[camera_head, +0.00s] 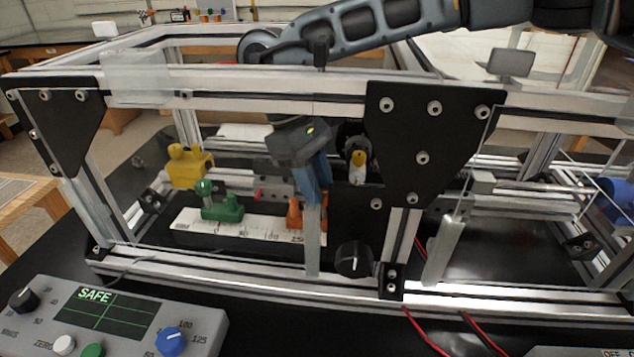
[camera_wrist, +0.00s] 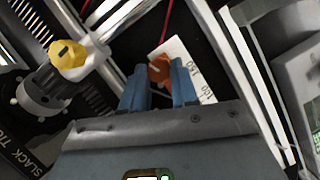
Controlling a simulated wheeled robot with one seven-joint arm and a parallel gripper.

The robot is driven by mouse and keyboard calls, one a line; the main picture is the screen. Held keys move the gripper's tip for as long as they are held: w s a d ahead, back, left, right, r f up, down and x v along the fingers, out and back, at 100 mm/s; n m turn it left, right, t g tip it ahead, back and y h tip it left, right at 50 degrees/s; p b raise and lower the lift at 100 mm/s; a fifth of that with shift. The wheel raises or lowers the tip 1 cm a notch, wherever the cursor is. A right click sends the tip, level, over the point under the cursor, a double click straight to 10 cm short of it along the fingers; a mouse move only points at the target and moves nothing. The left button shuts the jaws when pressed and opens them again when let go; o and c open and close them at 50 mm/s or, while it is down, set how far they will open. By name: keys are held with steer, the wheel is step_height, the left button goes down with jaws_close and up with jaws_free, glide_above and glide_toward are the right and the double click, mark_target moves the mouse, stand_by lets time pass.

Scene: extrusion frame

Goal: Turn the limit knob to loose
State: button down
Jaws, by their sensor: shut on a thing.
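My gripper (camera_head: 315,198) reaches down through the frame, its blue fingers beside the orange piece (camera_head: 293,214) at the right end of the white scale (camera_head: 262,232). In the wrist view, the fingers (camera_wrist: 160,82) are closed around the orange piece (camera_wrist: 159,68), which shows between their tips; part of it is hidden. No label naming the limit knob is readable, and I cannot read a loose mark. A yellow-topped knob (camera_wrist: 67,58) on a dark grey base stands apart at the left, beside lettering that begins "SLACK"; it also shows in the head view (camera_head: 358,159).
A green piece (camera_head: 222,208) and a yellow piece (camera_head: 188,166) sit left of my gripper. A black knob (camera_head: 353,259) is on the lower right. Metal rails (camera_head: 250,97) and a black plate (camera_head: 428,140) crowd the arm. A control box (camera_head: 120,318) reads SAFE.

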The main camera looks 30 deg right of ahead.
steer(key=c, duration=0.9)
jaws_free()
steer(key=shift+o, duration=0.2)
steer(key=b+v, duration=0.1)
steer(key=v, duration=0.6)
steer(key=shift+r, duration=0.35)
steer(key=shift+w+a, duration=0.15)
steer(key=shift+w, duration=0.05)
